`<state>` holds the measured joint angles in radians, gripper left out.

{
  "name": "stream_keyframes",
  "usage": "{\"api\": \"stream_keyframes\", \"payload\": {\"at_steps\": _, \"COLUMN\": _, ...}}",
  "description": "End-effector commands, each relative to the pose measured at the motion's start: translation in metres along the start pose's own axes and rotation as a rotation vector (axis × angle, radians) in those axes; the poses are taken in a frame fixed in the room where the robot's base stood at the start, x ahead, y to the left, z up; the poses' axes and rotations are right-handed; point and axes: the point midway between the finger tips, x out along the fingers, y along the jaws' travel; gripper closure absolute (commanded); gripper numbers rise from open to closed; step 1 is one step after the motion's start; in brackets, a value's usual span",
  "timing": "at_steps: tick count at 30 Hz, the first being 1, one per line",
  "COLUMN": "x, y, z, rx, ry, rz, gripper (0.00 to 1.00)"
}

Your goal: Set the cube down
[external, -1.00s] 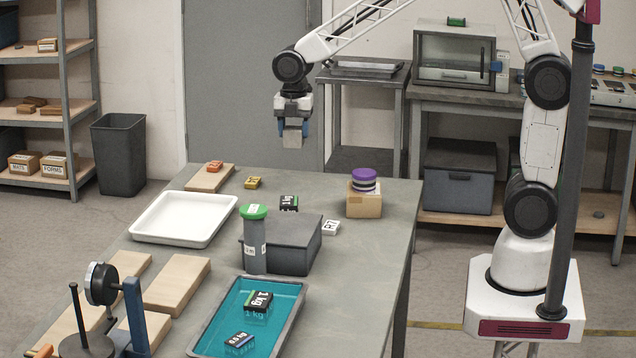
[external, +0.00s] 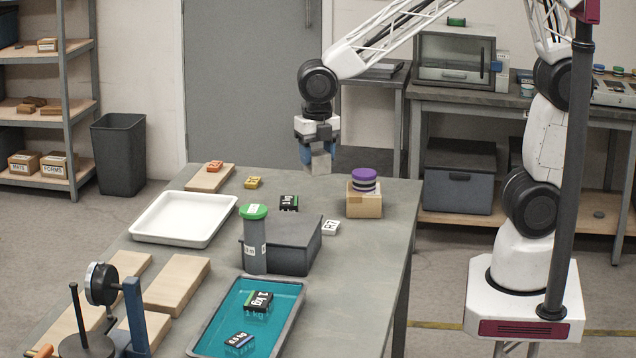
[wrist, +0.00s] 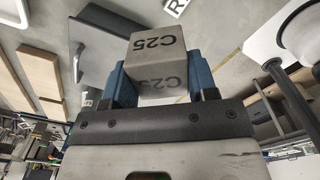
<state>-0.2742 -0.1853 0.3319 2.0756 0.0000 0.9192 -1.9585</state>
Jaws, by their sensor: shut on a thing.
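The cube (external: 320,163) is plain grey, and in the wrist view its faces (wrist: 157,47) carry the dark marking C25. My gripper (external: 318,154) is shut on it, with blue fingers at its two sides. In the wrist view the gripper (wrist: 160,80) points away with the cube between its fingers. In the external view the cube appears near the far edge of the grey table (external: 372,262), held up in the air. Its exact height above the table is hard to tell.
A tan box with a purple-lidded stack (external: 363,182) stands right of the cube. A dark box (external: 283,245), a green-capped cylinder (external: 254,240), a white tray (external: 185,217) and a teal-lined tray (external: 268,290) stand on the table. Small labelled blocks lie around the far side.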

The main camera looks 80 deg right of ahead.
Motion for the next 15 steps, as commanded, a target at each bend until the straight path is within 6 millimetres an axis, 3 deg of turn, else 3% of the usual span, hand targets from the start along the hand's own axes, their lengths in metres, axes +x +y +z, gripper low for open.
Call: {"api": "stream_keyframes", "payload": {"at_steps": 15, "x": 0.0, "y": -0.013, "z": -0.105, "rx": -0.319, "ry": 0.0, "rz": 0.001, "gripper": 0.79}}
